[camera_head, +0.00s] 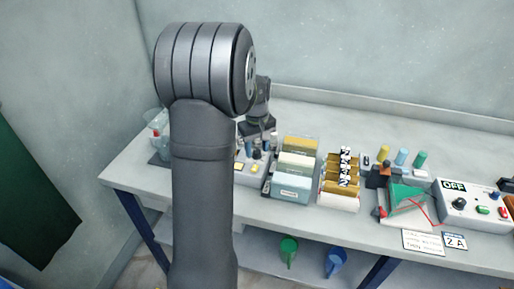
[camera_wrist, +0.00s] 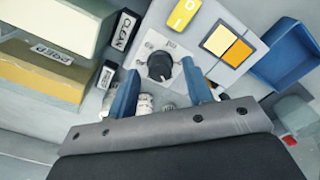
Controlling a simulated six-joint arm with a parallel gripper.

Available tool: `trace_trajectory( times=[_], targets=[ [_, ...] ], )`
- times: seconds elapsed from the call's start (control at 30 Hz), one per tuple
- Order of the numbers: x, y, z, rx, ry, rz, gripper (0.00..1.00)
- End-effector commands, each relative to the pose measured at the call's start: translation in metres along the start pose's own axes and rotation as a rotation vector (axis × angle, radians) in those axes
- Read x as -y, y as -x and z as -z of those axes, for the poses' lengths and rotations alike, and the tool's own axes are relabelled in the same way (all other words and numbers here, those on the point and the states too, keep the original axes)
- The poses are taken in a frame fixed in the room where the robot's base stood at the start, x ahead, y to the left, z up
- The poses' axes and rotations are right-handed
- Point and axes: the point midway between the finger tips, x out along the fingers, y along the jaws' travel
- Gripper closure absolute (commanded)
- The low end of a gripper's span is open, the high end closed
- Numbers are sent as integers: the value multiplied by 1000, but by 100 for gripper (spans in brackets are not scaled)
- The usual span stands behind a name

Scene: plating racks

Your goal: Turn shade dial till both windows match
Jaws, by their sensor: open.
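The black shade dial (camera_wrist: 160,65) sits on a light panel in the wrist view, with a pale pointer mark on it. The two windows are side by side on the panel: one is pale cream (camera_wrist: 218,40), the other is orange (camera_wrist: 237,53), so their shades differ. My gripper (camera_wrist: 159,70) is open, its blue fingers on either side of the dial; I cannot tell whether they touch it. In the head view the panel box (camera_head: 249,176) stands on the bench below my gripper, and the dial is not clear there.
A yellow switch (camera_wrist: 185,13) is on the panel above the dial. Labelled black tags (camera_wrist: 124,30) and a box of cards (camera_wrist: 45,70) stand close at left. A blue tray (camera_wrist: 285,55) is at right. In the head view, racks (camera_head: 340,185) and a control box (camera_head: 475,207) fill the bench rightward.

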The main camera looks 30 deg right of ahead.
Motion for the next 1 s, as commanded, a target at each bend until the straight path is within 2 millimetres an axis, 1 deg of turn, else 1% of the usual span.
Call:
trace_trajectory(
  times=[0.1,0.3,0.33,0.47,0.5,0.53,0.57,0.77,1.0],
  targets=[
    [0,-3,0,-1,0,-1,54],
    [0,-4,0,-1,0,-1,54],
    [0,-3,0,-1,0,-1,56],
    [0,-3,0,-1,0,-1,81],
    [0,-3,0,-1,0,-1,89],
    [0,-3,0,-1,0,-1,95],
    [0,-3,0,-1,0,-1,98],
    [0,-3,0,-1,-9,-1,98],
    [0,-3,0,-1,-94,-1,98]
  ],
)
